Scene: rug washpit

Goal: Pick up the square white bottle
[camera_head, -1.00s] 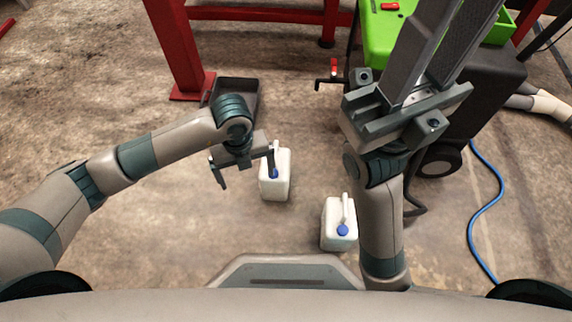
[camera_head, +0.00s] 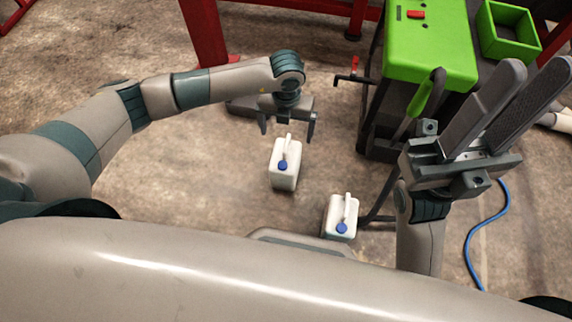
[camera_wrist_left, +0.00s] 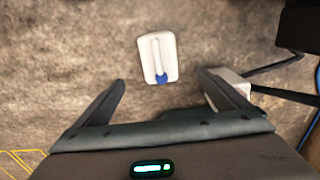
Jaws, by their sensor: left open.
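Two similar white bottles with handles and blue caps stand upright on the floor. The first bottle (camera_head: 284,178) is just in front of my left gripper (camera_head: 288,130), which is open and empty above the floor. In the left wrist view this bottle (camera_wrist_left: 151,45) shows whole, beyond the gap between the open fingers (camera_wrist_left: 161,84). The second bottle (camera_head: 338,215) stands nearer my base, to the right. In the left wrist view it (camera_wrist_left: 233,77) is partly hidden by the right finger. My right gripper (camera_head: 525,105) is raised at the right, fingers apart, with nothing between them.
A green-topped cart (camera_head: 430,50) stands at the back right with a green bin (camera_head: 508,32). A red frame post (camera_head: 204,32) is at the back. A blue hose (camera_head: 484,222) runs along the right. Floor at left is clear.

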